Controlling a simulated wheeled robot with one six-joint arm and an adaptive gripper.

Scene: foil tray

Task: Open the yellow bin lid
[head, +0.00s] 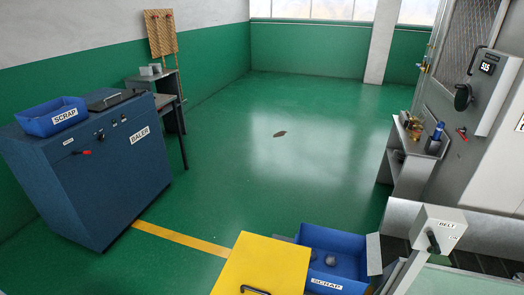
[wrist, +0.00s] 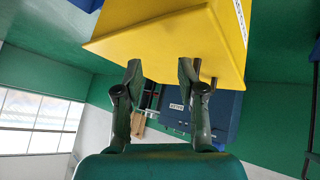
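The yellow bin (head: 262,262) stands at the bottom of the head view, cut off by the picture edge. Its flat yellow lid looks shut, and a dark handle (head: 255,290) shows at its near edge. In the wrist view the yellow bin (wrist: 165,35) fills the upper middle, seen with the room upside down. My gripper (wrist: 160,71) is open and empty, its two fingers apart with their tips overlapping the bin's edge in the picture. I cannot tell whether they touch it. A dark piece, perhaps the handle, shows beside the right finger. My gripper is not in the head view.
A blue scrap bin (head: 335,255) stands right beside the yellow bin. The belt control post (head: 437,228) is farther right. The blue baler (head: 110,165) with a scrap tray (head: 52,115) on top stands at the left. The green floor (head: 260,160) between is mostly clear, with one small brown scrap.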

